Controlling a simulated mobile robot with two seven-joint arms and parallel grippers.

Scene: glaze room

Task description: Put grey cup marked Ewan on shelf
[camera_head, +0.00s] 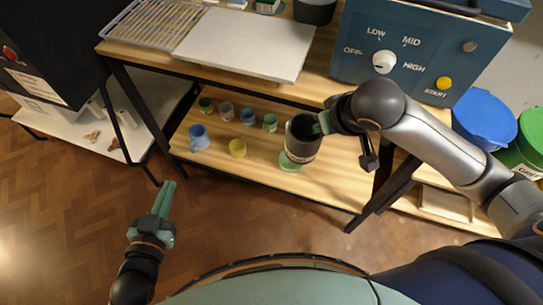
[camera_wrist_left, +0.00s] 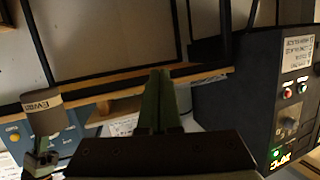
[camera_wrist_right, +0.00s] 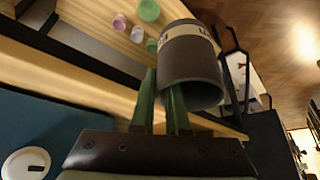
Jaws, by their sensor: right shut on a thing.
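The grey cup (camera_head: 303,140), dark grey with a pale label band, is in my right gripper (camera_head: 322,122) in front of the wooden lower shelf (camera_head: 325,185). Its label reads like "EWAN" in the left wrist view (camera_wrist_left: 42,112). In the right wrist view the cup (camera_wrist_right: 190,75) is at the green fingertips (camera_wrist_right: 165,98), gripped near its rim, and its label is only partly visible. The cup hides part of the shelf behind it; I cannot tell the exact gap. My left gripper (camera_head: 165,198) is shut and empty, low over the floor at left.
A teal control box (camera_head: 420,50) and white board (camera_head: 245,42) are above. A black table leg (camera_head: 372,205) stands right.

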